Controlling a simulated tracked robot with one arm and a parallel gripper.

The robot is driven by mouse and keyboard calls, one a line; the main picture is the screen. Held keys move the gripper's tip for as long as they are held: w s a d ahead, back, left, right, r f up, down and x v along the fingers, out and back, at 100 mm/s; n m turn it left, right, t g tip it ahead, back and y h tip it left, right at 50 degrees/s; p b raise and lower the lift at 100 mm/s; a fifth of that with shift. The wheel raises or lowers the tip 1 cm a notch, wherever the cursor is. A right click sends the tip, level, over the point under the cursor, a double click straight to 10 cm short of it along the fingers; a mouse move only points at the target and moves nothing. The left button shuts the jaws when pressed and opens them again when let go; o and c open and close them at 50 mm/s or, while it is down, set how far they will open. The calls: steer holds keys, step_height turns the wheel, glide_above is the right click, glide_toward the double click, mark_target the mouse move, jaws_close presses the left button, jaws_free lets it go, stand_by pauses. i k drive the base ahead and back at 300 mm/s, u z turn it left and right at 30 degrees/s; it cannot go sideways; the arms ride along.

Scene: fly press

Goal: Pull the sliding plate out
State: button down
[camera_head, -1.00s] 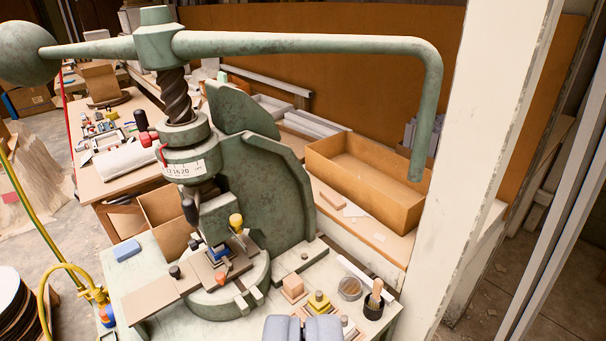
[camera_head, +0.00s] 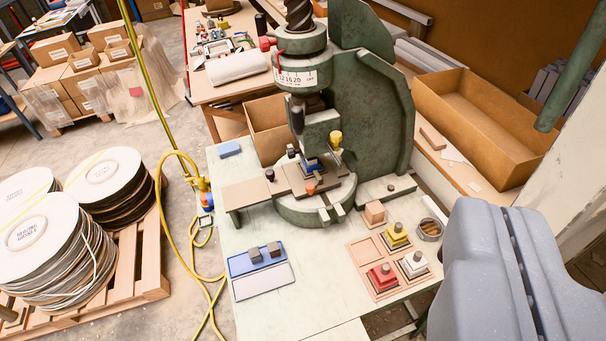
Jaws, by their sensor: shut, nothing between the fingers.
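The green fly press (camera_head: 370,90) stands on a pale bench. A flat tan sliding plate (camera_head: 244,195) sticks out to the left of the press's round base, with a small black knob (camera_head: 270,175) on it. A brown plate (camera_head: 298,180) with a blue piece (camera_head: 314,165) and an orange knob (camera_head: 310,188) lies over the base, under the ram. My gripper (camera_head: 518,225) is large and grey at the lower right. Its fingers are shut together and empty. It is well to the right of the sliding plate and apart from it.
A blue tray (camera_head: 242,264) with two dark blocks lies on the front of the bench. A wooden tray (camera_head: 384,293) holds red, white and yellow knobbed pieces. A round tin (camera_head: 429,230) stands near my gripper. Cable spools (camera_head: 110,175) on a pallet and a yellow hose (camera_head: 190,240) are at left.

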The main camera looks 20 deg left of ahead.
mark_target(289, 177)
steer(key=z, duration=1.85)
steer(key=k, duration=1.4)
steer(key=u, duration=1.7)
steer(key=i, duration=1.05)
steer(key=z, duration=0.05)
